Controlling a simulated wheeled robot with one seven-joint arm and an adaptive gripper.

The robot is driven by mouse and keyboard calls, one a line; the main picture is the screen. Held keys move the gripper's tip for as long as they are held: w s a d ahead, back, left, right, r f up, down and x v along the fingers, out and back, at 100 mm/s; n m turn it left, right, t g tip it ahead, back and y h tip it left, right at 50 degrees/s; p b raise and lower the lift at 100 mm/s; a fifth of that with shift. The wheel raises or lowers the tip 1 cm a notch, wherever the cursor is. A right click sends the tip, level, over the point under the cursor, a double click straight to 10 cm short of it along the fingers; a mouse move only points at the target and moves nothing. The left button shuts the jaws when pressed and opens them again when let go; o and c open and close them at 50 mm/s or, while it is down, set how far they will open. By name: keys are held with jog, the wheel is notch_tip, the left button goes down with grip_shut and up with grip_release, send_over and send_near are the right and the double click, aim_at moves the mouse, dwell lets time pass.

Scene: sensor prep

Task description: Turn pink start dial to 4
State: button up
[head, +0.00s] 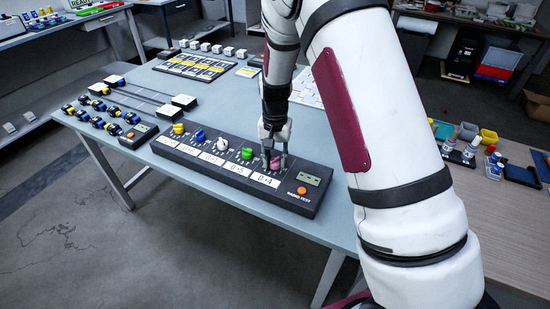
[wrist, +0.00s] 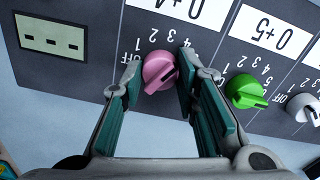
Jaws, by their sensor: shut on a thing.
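The pink dial (wrist: 159,73) sits at the end of the row on the dark control panel (head: 215,162), beside the small display. My gripper (wrist: 160,62) points down at it, with one finger on each side of the knob, shut on it. In the head view the pink dial (head: 275,163) is partly hidden by my gripper (head: 273,152). A white label (wrist: 182,9) reading 0→4 lies by the dial. Scale numbers show around the knob; the fingers cover part of them, and I cannot tell which number its ridge points to.
The green dial (wrist: 246,91) stands close beside one finger, with the white dial (wrist: 303,107) beyond it. Blue (head: 198,136) and yellow (head: 178,129) dials are farther left. The display (wrist: 50,36) and an orange button (head: 302,190) are at the panel's end.

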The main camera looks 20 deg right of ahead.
aim_at(275, 159)
jog(key=o, duration=1.2)
jog(key=shift+c, duration=0.2)
jog(key=shift+r, duration=0.1)
notch_tip(275, 159, up, 12)
